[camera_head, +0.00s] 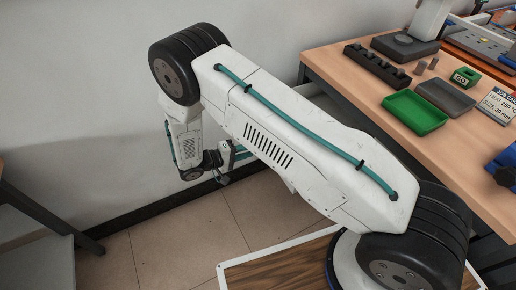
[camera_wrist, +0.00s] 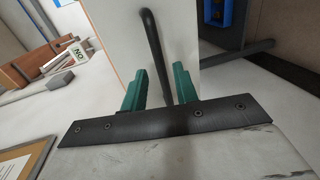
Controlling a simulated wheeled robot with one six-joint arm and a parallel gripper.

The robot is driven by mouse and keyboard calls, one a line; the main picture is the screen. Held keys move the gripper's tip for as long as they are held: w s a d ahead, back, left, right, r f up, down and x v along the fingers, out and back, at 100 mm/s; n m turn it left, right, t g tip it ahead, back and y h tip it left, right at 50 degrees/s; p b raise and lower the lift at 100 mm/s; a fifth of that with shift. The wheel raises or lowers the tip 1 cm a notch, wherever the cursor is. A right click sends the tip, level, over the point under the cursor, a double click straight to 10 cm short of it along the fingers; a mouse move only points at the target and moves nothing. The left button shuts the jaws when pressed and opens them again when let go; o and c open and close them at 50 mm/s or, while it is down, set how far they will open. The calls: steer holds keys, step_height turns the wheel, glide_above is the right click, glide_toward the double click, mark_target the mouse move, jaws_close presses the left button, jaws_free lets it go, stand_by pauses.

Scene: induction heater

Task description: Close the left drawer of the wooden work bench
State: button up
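The wooden work bench (camera_head: 455,120) stands at the right of the head view, with my arm across its left side. In the wrist view, a pale panel (camera_wrist: 115,30) with a thin orange-brown edge stands ahead. It looks like a drawer front, but I cannot tell which drawer. A dark bar handle (camera_wrist: 150,40) on it runs down between the teal fingers of my gripper (camera_wrist: 160,88). The fingers are apart, one on each side of the bar, with no clear contact. In the head view my gripper (camera_head: 238,155) is low near the wall and partly hidden by the arm. The drawers are hidden there.
A green tray (camera_head: 414,112), a grey tray (camera_head: 445,97) and a dark block rack (camera_head: 377,66) sit on the bench top. A plain wall is behind my arm. Tiled floor (camera_head: 180,240) is clear below. Another table's leg (camera_head: 45,215) stands at far left.

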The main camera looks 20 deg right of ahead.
steer(key=x, duration=0.5)
steer(key=shift+c, duration=0.2)
jaws_close()
